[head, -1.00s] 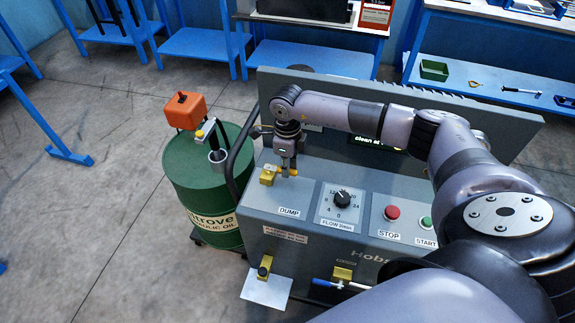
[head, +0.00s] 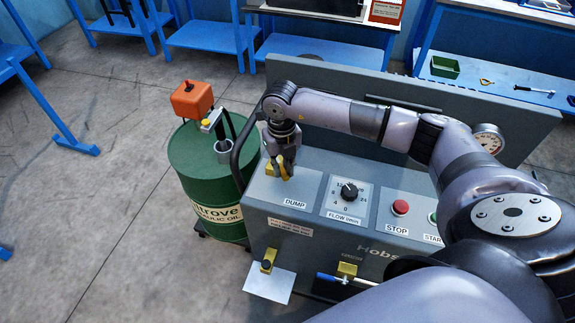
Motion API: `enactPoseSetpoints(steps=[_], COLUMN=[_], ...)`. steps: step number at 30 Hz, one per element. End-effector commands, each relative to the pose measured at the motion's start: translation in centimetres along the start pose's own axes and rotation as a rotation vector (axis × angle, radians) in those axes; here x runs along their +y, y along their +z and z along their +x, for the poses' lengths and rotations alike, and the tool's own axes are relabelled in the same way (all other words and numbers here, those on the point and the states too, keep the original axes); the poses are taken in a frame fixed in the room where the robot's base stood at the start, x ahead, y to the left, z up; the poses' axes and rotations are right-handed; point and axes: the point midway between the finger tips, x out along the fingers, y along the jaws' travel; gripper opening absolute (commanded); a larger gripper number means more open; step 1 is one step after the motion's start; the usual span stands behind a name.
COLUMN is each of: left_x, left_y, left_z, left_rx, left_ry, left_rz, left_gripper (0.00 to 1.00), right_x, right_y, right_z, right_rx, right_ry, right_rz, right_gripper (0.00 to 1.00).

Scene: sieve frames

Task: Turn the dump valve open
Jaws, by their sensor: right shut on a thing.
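The dump valve (head: 270,169) is a yellow fitting on the grey sloped panel, above the label "DUMP" (head: 295,203). Its yellow handle (head: 285,174) shows between the fingers of my right gripper (head: 284,168). My right gripper points down and is shut on the handle, at the right of the valve body. The fingers hide part of the handle, so its exact angle is hard to read. My left gripper is not in view.
A flow dial (head: 349,191), red stop button (head: 400,207) and partly covered start button stand right of the valve. A green oil drum (head: 205,175) with an orange-topped pump (head: 192,99) is close on the left. My right arm spans the panel.

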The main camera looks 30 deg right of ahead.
Motion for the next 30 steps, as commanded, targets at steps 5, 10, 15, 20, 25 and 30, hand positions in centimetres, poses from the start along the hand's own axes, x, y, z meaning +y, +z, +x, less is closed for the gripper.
enactPoseSetpoints(steps=[5, 10, 15, 20, 25, 30], left_x=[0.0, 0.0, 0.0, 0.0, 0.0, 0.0], left_y=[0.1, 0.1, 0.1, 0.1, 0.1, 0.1], left_z=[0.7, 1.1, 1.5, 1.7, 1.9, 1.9], left_rx=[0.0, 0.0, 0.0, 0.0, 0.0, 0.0], left_ry=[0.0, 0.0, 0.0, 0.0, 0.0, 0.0], left_rz=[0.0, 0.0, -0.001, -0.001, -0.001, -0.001], left_gripper=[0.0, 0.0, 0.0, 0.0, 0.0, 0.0], right_x=[1.1, 2.0, 2.8, 3.3, 3.6, 3.8], right_y=[0.2, 0.4, 0.8, 1.1, 1.4, 1.6], right_z=[0.0, 0.0, 0.0, -0.1, -0.1, -0.1], right_rx=[-0.002, -0.002, -0.002, -0.002, -0.002, -0.002], right_ry=[0.003, 0.003, 0.003, 0.003, 0.003, 0.003], right_rz=[0.168, 0.327, 0.471, 0.582, 0.665, 0.714], right_gripper=[0.0, 0.0, 0.0, 0.0, 0.0, 0.0])
